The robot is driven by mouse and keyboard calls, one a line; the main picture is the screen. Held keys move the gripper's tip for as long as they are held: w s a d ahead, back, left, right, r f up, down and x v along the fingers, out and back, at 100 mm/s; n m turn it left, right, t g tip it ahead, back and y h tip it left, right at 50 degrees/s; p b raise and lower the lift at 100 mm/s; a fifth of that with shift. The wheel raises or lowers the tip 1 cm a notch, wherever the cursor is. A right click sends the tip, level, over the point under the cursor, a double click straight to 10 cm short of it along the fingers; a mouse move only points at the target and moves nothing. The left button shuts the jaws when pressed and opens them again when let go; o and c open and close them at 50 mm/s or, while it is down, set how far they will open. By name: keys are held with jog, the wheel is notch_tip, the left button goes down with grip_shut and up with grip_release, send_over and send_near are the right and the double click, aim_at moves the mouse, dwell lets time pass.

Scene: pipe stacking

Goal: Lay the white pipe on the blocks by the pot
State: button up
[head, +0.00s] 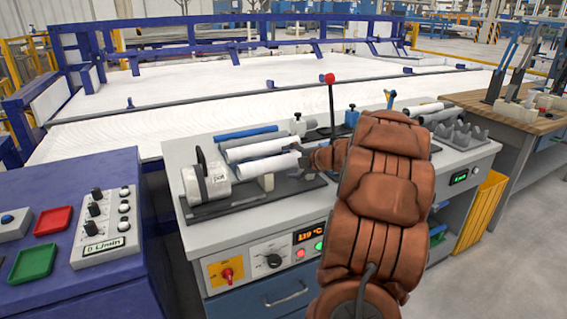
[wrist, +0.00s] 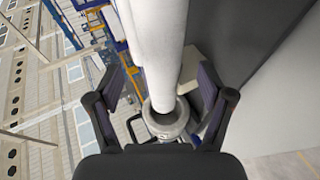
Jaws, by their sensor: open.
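A white pipe (head: 268,166) lies lengthwise on the bench with its left end by the pot (head: 206,184), a pale cylinder with a dark handle. Cream blocks (head: 266,183) show below the pipe; whether it touches them is not clear. In the wrist view the white pipe (wrist: 158,45) runs between the open fingers of my gripper (wrist: 160,95), and its end overlaps the pot's round rim (wrist: 165,122). A cream block (wrist: 200,68) is right of the pipe there. In the head view my gripper is mostly hidden behind my brown arm.
Another white pipe (head: 258,148), a grey pipe (head: 249,136) and a blue pipe (head: 246,131) lie behind. A red-knobbed lever (head: 330,95) stands at the back. More pipes (head: 424,108) and a grey cradle rack (head: 461,135) are at the right.

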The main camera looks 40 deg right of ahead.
jog(key=v, duration=0.7)
jog(key=shift+r, duration=0.1)
jog(key=w+a+r+m+g+h, duration=0.2)
jog(key=w+a+r+m+h, duration=0.3)
jog(key=m+h, duration=0.3)
jog(key=s+a+f+m+g+y, duration=0.1)
jog(key=s+a+f+m+g, duration=0.15)
jog(key=s+a+f, duration=0.35)
jog(key=s+a+f+m+g+y, duration=0.1)
jog(key=s+a+f+m+g, duration=0.2)
jog(key=a, duration=0.5)
jog(key=s+a+f+m+g+y, duration=0.2)
jog(key=s+a+f+g, duration=0.1)
jog(key=s+a, duration=0.3)
jog(key=s+a+f+g+y, duration=0.2)
jog(key=s+a+g, duration=0.1)
jog(key=s+a, duration=0.6)
jog(key=s+a+f+g+y, duration=0.2)
jog(key=s+a, duration=0.7)
jog(key=a, duration=0.1)
jog(key=s+p+v, duration=0.3)
jog(key=p+v, duration=1.2)
jog(key=v, duration=0.1)
jog(key=shift+r+m+t, duration=0.35)
